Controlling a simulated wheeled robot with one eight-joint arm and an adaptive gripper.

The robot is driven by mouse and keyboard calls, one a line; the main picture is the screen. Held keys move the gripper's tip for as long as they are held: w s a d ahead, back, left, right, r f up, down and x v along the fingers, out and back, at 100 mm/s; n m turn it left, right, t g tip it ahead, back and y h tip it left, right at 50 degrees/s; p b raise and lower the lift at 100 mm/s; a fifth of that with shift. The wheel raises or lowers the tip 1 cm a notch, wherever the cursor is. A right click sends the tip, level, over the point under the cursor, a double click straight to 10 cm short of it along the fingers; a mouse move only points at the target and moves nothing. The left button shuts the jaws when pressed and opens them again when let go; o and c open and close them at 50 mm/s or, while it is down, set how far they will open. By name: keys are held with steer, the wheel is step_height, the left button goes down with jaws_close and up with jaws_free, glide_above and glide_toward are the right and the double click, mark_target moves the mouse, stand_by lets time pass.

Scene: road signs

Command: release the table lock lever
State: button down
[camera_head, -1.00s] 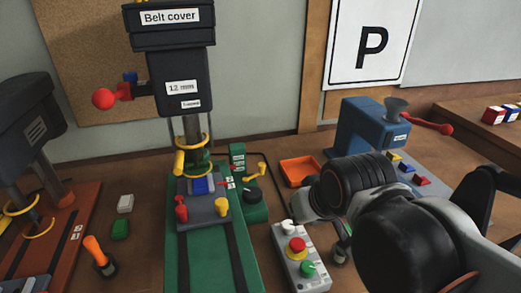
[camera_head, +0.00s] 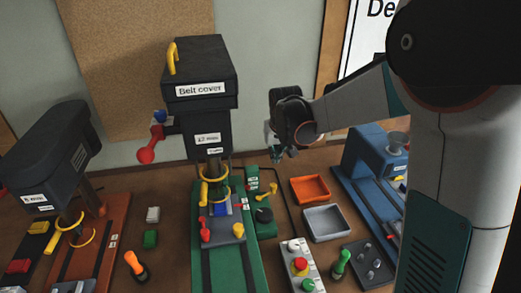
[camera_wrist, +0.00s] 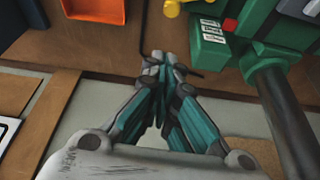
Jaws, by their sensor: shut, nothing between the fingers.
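A green drill press with a dark head labelled "Belt cover" (camera_head: 202,90) stands mid-picture in the head view. A small green box (camera_head: 253,182) beside its column carries a yellow lever (camera_head: 267,190); I cannot read its label to confirm it is the table lock lever. In the wrist view the green box (camera_wrist: 222,45) is at upper right, with part of a yellow piece (camera_wrist: 185,6) at the top edge. My gripper (camera_head: 277,155) is in the air right of the press head, apart from the lever. In the wrist view its fingers (camera_wrist: 162,62) are together and empty.
An orange tray (camera_head: 310,189) and a grey tray (camera_head: 326,222) lie right of the press. A button box (camera_head: 300,265) stands in front. A blue machine (camera_head: 366,150) is at right, and another dark press (camera_head: 50,160) at left. The press column (camera_wrist: 285,120) is close in the wrist view.

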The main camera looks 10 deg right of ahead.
steer(key=w+f, duration=0.1)
steer(key=w+f+p, duration=0.1)
steer(key=w, duration=0.1)
stand_by(0.4)
step_height(320, 180, down, 9)
steer(key=b, duration=0.2)
steer(key=shift+s+f, duration=0.2)
steer(key=shift+s, duration=0.15)
stand_by(0.3)
